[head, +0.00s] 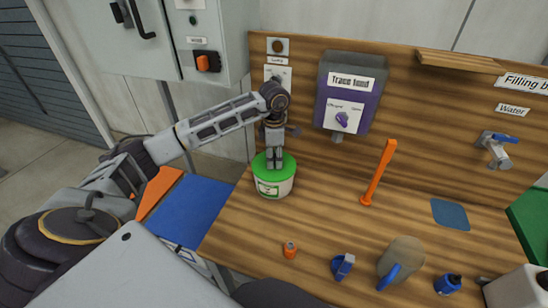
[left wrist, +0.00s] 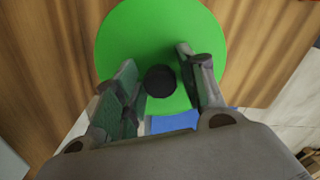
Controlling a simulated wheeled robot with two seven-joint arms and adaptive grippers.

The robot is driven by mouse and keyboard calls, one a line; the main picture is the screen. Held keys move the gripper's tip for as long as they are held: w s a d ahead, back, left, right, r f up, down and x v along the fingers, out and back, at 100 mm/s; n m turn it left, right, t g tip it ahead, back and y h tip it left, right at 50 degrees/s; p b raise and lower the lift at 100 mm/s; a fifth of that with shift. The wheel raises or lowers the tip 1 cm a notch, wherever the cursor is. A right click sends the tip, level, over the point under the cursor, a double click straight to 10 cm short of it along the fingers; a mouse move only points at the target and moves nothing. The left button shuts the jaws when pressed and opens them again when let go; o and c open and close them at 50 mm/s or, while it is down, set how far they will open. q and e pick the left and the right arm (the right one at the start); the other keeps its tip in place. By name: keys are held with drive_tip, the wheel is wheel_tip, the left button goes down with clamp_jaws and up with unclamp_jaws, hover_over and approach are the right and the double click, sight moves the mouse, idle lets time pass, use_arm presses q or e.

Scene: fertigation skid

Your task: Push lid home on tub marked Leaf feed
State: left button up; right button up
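A white tub (head: 275,190) with a bright green lid (head: 261,165) stands at the left end of the wooden bench. Its label is too small to read. From above, the lid is a green disc in the left wrist view (left wrist: 125,40), with a round black knob (left wrist: 160,81) in its middle. My left gripper (head: 275,164) points straight down over the lid, fingertips at or just above it. Its fingers are apart, one on each side of the knob, with a small gap at the right one. Whether the lid is fully seated cannot be told. My right gripper is not in view.
A purple "Trace feed" unit (head: 351,92) hangs on the back board. An orange lever (head: 377,173) stands right of the tub. A small orange part (head: 290,249), a blue part (head: 342,267) and a tan round item (head: 402,256) lie in front. The bench between is clear.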

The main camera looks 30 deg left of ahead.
use_arm(q)
drive_tip(key=shift+r, duration=0.15)
drive_tip(key=shift+r+p, duration=1.1)
drive_tip(key=shift+r, duration=0.8)
drive_tip(key=shift+r, duration=0.2)
drive_tip(key=shift+o, duration=0.3)
drive_tip(key=o, duration=0.5)
drive_tip(key=shift+r, duration=0.2)
wheel_tip(320, 180, up, 9)
drive_tip(key=p, duration=0.5)
drive_tip(key=shift+f, duration=0.15)
idle(1.0)
drive_tip(key=shift+f, duration=0.1)
idle(0.6)
